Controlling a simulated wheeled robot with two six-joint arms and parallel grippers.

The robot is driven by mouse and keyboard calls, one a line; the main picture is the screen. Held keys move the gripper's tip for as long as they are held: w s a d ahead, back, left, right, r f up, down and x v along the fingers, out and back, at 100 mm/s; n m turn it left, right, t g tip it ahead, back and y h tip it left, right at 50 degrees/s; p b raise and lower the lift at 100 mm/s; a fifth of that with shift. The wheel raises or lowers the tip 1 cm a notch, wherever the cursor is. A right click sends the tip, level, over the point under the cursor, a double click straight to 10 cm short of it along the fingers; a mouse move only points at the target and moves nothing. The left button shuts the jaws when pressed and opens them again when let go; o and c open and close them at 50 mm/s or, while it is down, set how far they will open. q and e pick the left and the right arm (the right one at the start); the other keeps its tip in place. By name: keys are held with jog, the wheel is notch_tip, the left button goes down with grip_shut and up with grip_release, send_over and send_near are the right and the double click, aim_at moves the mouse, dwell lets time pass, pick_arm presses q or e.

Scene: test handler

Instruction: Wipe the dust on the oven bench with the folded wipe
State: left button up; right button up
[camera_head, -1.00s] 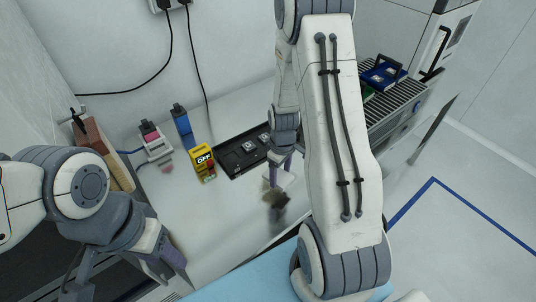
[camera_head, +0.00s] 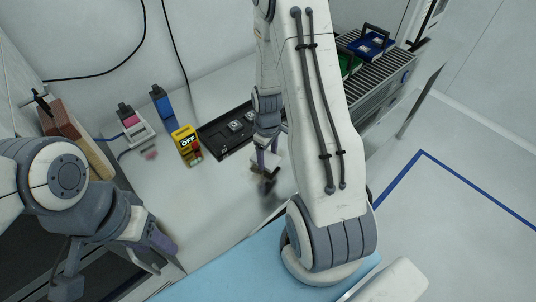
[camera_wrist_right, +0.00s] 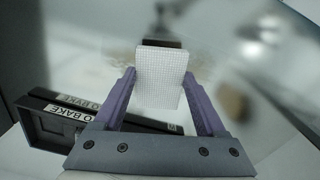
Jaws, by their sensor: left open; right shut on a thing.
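My right gripper (camera_wrist_right: 160,95) is shut on the folded wipe (camera_wrist_right: 160,80), a white square with a fine grid, held between its purple fingers. In the head view the wipe (camera_head: 256,169) is a small pale patch low over the white oven bench (camera_head: 215,205), partly hidden by the gripper. Whether it touches the bench is unclear. Dark dust (camera_head: 267,187) lies beside it; in the right wrist view brownish dust (camera_wrist_right: 118,50) shows behind the wipe. My left gripper (camera_head: 162,243) is open and empty at the bench's front left.
A black tray (camera_head: 212,143) lies behind the wipe; its edge shows a "TO BAKE" label (camera_wrist_right: 70,113). A roller conveyor (camera_head: 375,80) is at right.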

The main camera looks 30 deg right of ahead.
aim_at(280, 155)
jog(key=shift+s+d, duration=0.2)
jog(key=shift+d, duration=1.95)
jog(key=shift+f, duration=0.15)
jog(key=shift+f+b, duration=0.3)
jog(key=shift+f, duration=0.25)
jog(key=shift+f, duration=0.3)
jog(key=shift+s, duration=0.1)
